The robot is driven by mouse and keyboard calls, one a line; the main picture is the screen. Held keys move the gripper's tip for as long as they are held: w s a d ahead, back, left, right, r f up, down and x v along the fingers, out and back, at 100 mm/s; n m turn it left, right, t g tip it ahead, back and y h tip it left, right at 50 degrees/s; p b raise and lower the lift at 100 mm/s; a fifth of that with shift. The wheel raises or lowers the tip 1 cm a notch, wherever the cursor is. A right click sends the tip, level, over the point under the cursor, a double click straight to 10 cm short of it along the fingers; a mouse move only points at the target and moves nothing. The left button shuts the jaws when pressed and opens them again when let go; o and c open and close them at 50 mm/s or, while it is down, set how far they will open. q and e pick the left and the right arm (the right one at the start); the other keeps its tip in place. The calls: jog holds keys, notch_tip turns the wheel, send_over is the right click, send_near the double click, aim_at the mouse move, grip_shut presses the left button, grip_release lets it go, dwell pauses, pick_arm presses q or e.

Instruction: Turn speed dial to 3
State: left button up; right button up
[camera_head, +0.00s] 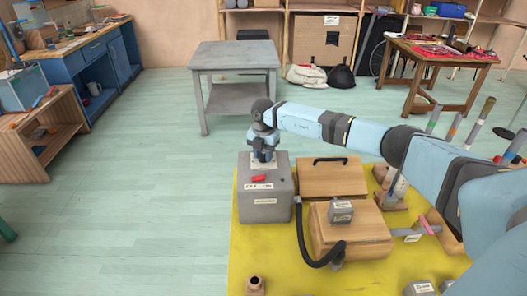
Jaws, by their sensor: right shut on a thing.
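A grey control box (280,205) stands on the yellow mat at the front middle, with a red switch (259,178) and small white labels on it. My right arm reaches in from the right, and my right gripper (263,157) points down onto the top of this box, behind the red switch. It is shut on what seems to be the speed dial, which the fingers mostly hide. The number it points to cannot be read. My left gripper is out of view.
Two wooden boxes, one with a black handle (330,160), stand right of the control box. A black hose (302,240) curves in front. Several upright rods stand at the right. A grey table (235,55) is behind; the floor left is clear.

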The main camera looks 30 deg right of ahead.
aim_at(263, 155)
jog(key=shift+r+m, duration=0.1)
jog(key=shift+m, duration=0.2)
dwell(0.4)
jog(key=o, duration=0.9)
jog(key=shift+o, duration=0.2)
jog(key=shift+r, duration=0.15)
notch_tip(263, 155, up, 14)
jog(key=shift+f+b, duration=0.25)
jog(key=shift+b, duration=0.15)
